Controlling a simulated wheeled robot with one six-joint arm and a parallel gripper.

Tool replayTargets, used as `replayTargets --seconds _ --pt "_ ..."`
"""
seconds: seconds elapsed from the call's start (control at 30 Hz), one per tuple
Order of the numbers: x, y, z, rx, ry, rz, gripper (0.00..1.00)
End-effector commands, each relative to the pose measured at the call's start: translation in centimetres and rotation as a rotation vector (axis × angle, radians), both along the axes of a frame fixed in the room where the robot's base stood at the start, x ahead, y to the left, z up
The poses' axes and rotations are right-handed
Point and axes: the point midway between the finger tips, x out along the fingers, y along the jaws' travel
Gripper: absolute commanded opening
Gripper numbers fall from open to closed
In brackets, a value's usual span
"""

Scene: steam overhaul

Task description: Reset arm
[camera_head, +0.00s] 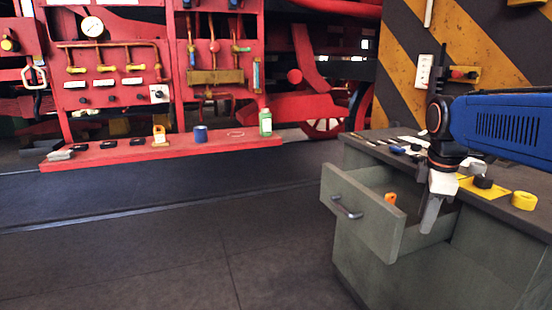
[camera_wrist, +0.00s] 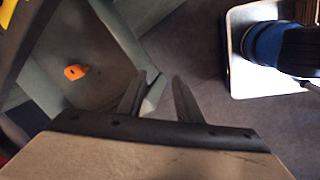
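My gripper (camera_head: 432,212) points downward at the end of my blue arm, at the right of the head view. It overlaps the open drawer of the grey-green cabinet in that view. In the wrist view my gripper (camera_wrist: 160,82) has its two dark fingers apart, with nothing clearly held between them. The drawer (camera_head: 362,212) is pulled out, with a dark handle on its front. An orange object (camera_head: 390,199) lies inside the drawer; it also shows in the wrist view (camera_wrist: 75,72). Whether the fingers touch the drawer wall cannot be told.
The cabinet top (camera_head: 375,150) carries several small tools, yellow pieces and a yellow roll (camera_head: 524,201). The floor (camera_head: 170,240) left of the cabinet is clear.

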Motion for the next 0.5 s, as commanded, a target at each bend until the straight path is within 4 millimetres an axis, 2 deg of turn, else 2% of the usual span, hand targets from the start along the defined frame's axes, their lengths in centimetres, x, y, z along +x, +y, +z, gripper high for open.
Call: replayTargets --seconds 0.03,0.1,0.27,0.5 --pt "-1.6 0.8 -0.5 0.018 -0.023 -0.065 0.32" --pt "-3.4 1.7 -1.4 0.048 -0.052 -0.169 0.32" --pt "-7.4 3.5 -3.7 0.126 -0.116 -0.405 0.32" --pt "-13.2 5.7 -8.0 0.267 -0.195 -0.754 0.32"
